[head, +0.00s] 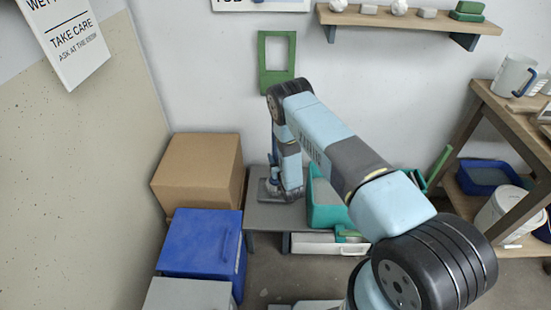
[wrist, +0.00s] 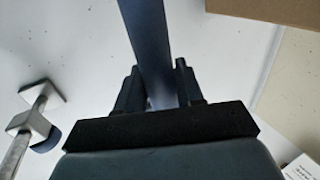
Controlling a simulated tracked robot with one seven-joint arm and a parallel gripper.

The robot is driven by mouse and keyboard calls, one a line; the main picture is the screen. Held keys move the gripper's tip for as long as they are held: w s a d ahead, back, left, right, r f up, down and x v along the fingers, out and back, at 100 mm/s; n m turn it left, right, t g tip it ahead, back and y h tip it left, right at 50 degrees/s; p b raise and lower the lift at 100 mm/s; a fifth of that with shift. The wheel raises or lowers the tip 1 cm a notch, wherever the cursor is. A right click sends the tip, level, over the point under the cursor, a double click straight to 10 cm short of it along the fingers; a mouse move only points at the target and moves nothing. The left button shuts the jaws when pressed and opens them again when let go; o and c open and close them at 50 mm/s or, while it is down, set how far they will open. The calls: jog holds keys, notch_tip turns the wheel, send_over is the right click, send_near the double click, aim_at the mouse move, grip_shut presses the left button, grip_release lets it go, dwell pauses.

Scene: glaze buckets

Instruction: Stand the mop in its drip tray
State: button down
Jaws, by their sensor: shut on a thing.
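The mop shows in the wrist view as a dark blue shaft (wrist: 148,40) running from the top edge down between the fingers. My gripper (wrist: 159,85) is shut on it. In the head view, my gripper (head: 278,182) is low over the left end of the grey bench. A dark grey flat tray (head: 266,195), which looks like the drip tray, lies there under and beside it. My arm hides most of the mop in the head view. I cannot tell whether the mop's lower end touches the tray.
A teal bucket (head: 325,212) stands right of the tray on the bench (head: 262,217). A cardboard box (head: 198,168) and a blue box (head: 203,245) stand close on the left. A wooden shelf unit (head: 515,120) is at the right. A green frame (head: 262,78) hangs on the back wall.

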jog(key=c, duration=0.7)
grip_release()
jog(key=v, duration=1.2)
